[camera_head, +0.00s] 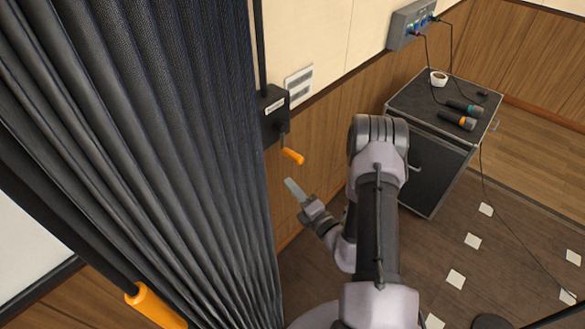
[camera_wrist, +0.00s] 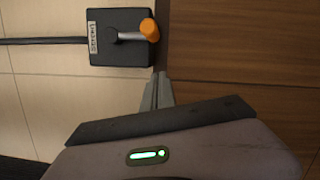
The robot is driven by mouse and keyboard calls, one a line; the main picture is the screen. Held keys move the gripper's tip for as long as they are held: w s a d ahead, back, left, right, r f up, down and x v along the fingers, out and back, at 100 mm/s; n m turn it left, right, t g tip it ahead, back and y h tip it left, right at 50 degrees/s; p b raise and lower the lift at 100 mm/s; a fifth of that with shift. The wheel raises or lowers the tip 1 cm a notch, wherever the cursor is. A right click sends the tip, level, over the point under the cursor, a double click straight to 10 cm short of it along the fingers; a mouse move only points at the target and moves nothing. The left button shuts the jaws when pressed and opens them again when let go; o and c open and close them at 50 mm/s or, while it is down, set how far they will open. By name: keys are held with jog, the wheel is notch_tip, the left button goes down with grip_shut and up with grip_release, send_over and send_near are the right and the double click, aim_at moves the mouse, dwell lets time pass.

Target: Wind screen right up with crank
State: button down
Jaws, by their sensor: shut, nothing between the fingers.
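The crank's orange handle (camera_head: 293,156) hangs at the lower end of a short grey arm on a black wall box (camera_head: 275,112) with a white label. A black rod rises from this box along the wall. In the wrist view the orange handle (camera_wrist: 149,29) and the box (camera_wrist: 105,38) lie at the top, just beyond my fingers. My gripper (camera_head: 291,188) is shut and empty, a little below the handle and apart from it. Its fingertips also show in the wrist view (camera_wrist: 159,78). A white surface (camera_head: 22,255), perhaps the screen, shows at the lower left edge; most of it is out of view.
A dark pleated curtain (camera_head: 140,150) hangs close on the left of the crank. An orange grip (camera_head: 152,305) on a black pole is at bottom left. A black case (camera_head: 415,150) with microphones and a cup stands at right. A white wall plate (camera_head: 299,83) is above the box.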

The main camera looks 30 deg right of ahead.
jog(key=w+d+r, duration=0.1)
jog(key=w+d, duration=0.2)
jog(key=w, duration=0.2)
jog(key=shift+w+r+b, duration=0.2)
jog(key=shift+w+b, duration=0.05)
jog(key=shift+b, duration=0.15)
jog(key=shift+d, duration=0.1)
jog(key=shift+f, duration=0.1)
